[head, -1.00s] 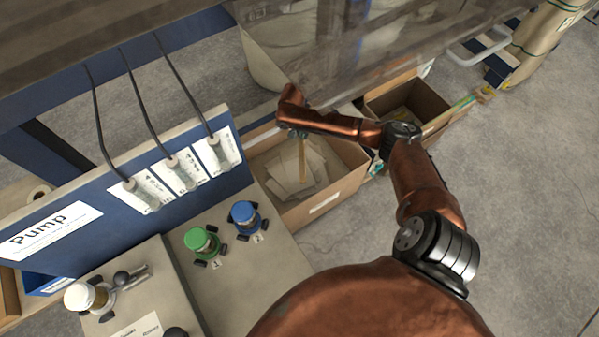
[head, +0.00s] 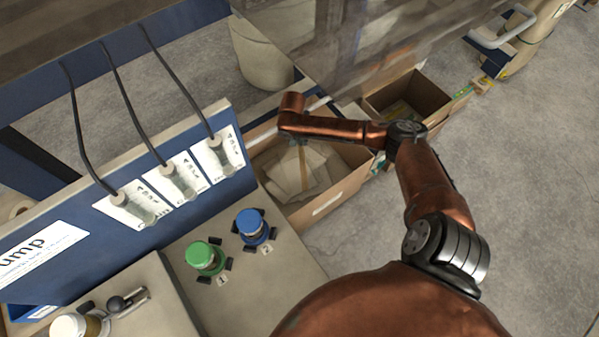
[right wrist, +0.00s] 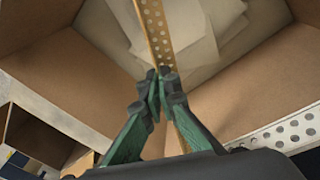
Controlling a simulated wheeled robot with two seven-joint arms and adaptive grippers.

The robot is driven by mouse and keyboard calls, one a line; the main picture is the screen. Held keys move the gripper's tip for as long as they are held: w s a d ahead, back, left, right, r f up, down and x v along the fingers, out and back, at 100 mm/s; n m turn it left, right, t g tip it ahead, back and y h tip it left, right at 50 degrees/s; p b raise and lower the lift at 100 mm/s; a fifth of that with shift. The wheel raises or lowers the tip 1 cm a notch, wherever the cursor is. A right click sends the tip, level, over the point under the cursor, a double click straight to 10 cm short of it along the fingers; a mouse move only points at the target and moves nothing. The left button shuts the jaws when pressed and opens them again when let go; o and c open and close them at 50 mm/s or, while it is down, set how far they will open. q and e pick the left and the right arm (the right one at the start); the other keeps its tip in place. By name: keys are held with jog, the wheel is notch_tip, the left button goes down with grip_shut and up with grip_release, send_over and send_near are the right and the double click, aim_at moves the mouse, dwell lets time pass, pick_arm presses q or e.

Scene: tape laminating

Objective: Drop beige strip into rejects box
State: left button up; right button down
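The beige strip (right wrist: 156,30) is long, narrow and perforated. It hangs below my right gripper (right wrist: 160,82) into an open cardboard box (head: 345,190) with a white label on its front. The right gripper has green fingers with dark tips, shut on the strip over the box opening. In the head view the strip (head: 303,168) points down at pale flat sheets (head: 322,165) in the box. The right gripper's fingers are mostly hidden under my wrist in the head view. My left gripper is out of view.
A second open cardboard box (head: 430,103) stands beyond, to the right. A blue panel (head: 90,250) with cables and a bench with green (head: 204,256) and blue (head: 250,224) capped items lie left. A transparent sheet (head: 350,45) hangs behind my arm.

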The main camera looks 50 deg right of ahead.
jog(key=c, duration=2.1)
grip_release()
jog(key=shift+r, duration=0.1)
jog(key=r, duration=0.4)
jog(key=a+r, duration=0.1)
jog(key=r, duration=0.2)
jog(key=a+r, duration=0.1)
jog(key=r, duration=0.3)
jog(key=shift+w+r, duration=0.15)
jog(key=shift+r, duration=0.15)
